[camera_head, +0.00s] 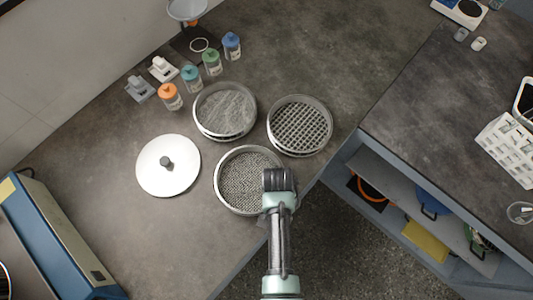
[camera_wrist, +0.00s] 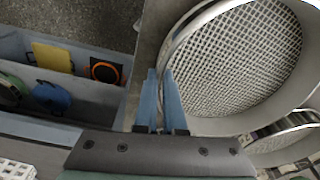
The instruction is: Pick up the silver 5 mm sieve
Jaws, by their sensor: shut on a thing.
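Three round silver sieves stand on the dark bench. The front one (camera_head: 238,182) has a medium woven mesh; it also fills much of the wrist view (camera_wrist: 240,60). My gripper (camera_head: 278,180) is over its right edge. In the wrist view my gripper's blue fingers (camera_wrist: 160,85) are shut on its rim, one finger on each side of the wall. The right sieve (camera_head: 300,125) has a coarse grid, and the back left sieve (camera_head: 225,110) looks finer. I cannot read any size mark, so the pictures do not confirm which is 5 mm.
A white round lid (camera_head: 168,165) lies left of the held sieve. Several small jars with coloured lids, such as the orange one (camera_head: 170,96), stand behind. A blue machine (camera_head: 60,240) is at the lower left. The bench edge and open shelves (camera_head: 420,215) are to the right.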

